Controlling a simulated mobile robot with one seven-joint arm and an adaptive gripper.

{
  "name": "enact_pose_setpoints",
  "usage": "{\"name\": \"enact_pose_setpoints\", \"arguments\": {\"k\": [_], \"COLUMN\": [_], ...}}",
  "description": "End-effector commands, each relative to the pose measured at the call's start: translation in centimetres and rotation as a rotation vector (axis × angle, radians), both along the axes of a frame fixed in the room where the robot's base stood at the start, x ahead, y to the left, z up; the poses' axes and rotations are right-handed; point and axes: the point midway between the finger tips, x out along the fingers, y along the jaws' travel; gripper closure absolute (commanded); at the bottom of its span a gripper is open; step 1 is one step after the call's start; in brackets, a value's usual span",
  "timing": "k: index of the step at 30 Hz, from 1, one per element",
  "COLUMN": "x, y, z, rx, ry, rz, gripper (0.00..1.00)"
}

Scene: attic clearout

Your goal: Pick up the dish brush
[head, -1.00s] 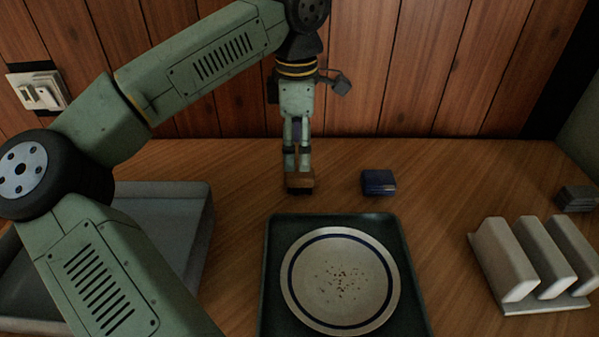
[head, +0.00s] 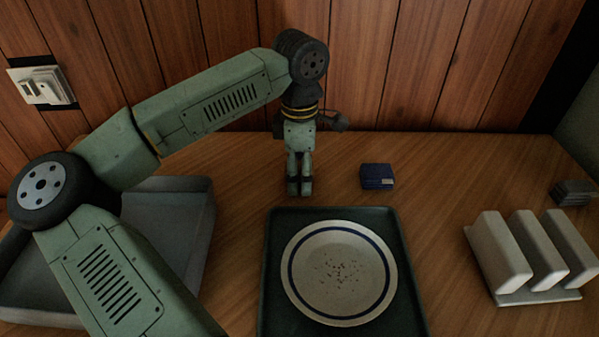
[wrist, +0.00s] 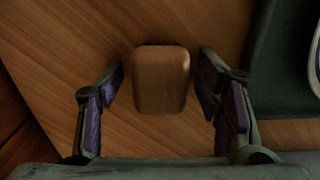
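The dish brush (wrist: 162,80) shows in the wrist view as a brown wooden block with rounded corners, seen from above on the wood table. My gripper (wrist: 160,88) is open, with one purple-padded finger on each side of the block and a visible gap on both sides. In the head view my gripper (head: 300,187) points straight down, low over the table behind the dark tray. The brush is hidden behind the fingers there, and its bristles are not visible.
A dark green tray (head: 272,300) holds a blue-rimmed plate (head: 340,229) with brown specks. A small blue block (head: 377,176) lies right of my gripper. A grey bin (head: 195,235) stands left, a rack with pale slabs (head: 500,250) right. The wooden wall is close behind.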

Motion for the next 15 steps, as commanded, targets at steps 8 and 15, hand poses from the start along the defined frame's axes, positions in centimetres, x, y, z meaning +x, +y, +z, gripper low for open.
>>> {"name": "enact_pose_setpoints", "arguments": {"k": [8, 15], "x": [0.00, 0.00], "y": [0.00, 0.00], "z": [0.04, 0.04], "rx": [0.000, 0.000], "ry": [0.000, 0.000], "rz": [0.000, 0.000], "gripper": [0.62, 0.78]}}
